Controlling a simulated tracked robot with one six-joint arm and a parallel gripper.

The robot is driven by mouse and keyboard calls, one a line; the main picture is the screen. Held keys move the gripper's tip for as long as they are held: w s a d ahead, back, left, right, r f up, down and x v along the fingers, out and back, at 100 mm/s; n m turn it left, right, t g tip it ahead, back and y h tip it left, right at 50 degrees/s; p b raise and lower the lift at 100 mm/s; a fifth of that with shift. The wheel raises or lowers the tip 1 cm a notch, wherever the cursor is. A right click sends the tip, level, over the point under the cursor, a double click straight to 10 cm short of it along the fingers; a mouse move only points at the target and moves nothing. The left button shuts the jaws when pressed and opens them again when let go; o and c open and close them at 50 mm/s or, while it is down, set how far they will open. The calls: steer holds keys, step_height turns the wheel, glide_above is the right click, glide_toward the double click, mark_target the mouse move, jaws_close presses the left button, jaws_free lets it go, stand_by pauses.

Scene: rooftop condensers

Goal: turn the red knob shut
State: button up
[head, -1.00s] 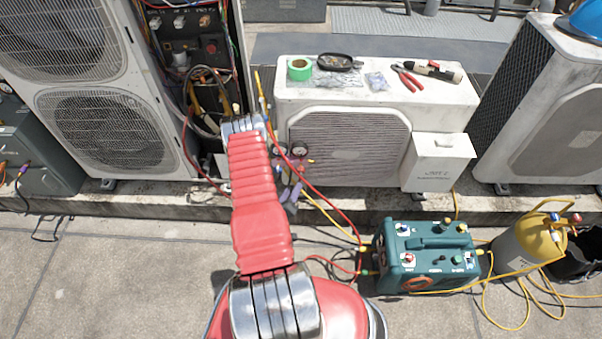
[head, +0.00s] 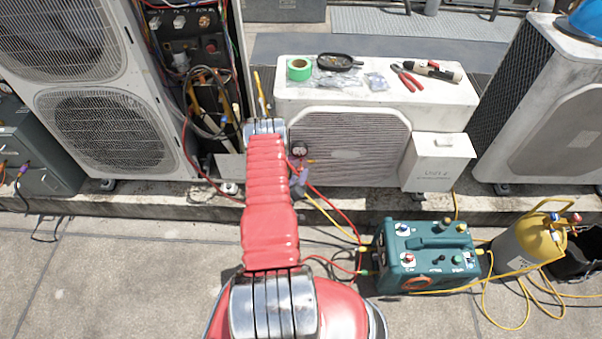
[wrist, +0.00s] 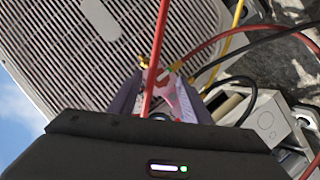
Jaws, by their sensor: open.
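My gripper shows in the head view (head: 298,182) only as small purple-grey fingers right of my red arm. In the wrist view my gripper (wrist: 158,88) is open, its fingers on either side of a pinkish-red part (wrist: 172,93) that looks like the red knob. A red hose crosses in front of this part. I cannot tell whether the fingers touch it.
Red and yellow hoses run down to the teal machine (head: 428,257) on the ground. The low condenser (head: 440,110) carries tape, a dish and pliers. A white box (head: 438,163) is on its right. A yellow-topped cylinder (head: 530,240) stands far right. The paving at front left is clear.

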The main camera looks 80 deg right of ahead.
mark_target(300, 173)
steer(key=shift+x, duration=2.1)
steer(key=shift+c, duration=0.4)
steer(key=c, duration=0.9)
steer(key=shift+w+a, duration=0.1)
steer(key=shift+a, duration=0.15)
steer(key=shift+c, duration=0.3)
steer(key=shift+d, duration=0.25)
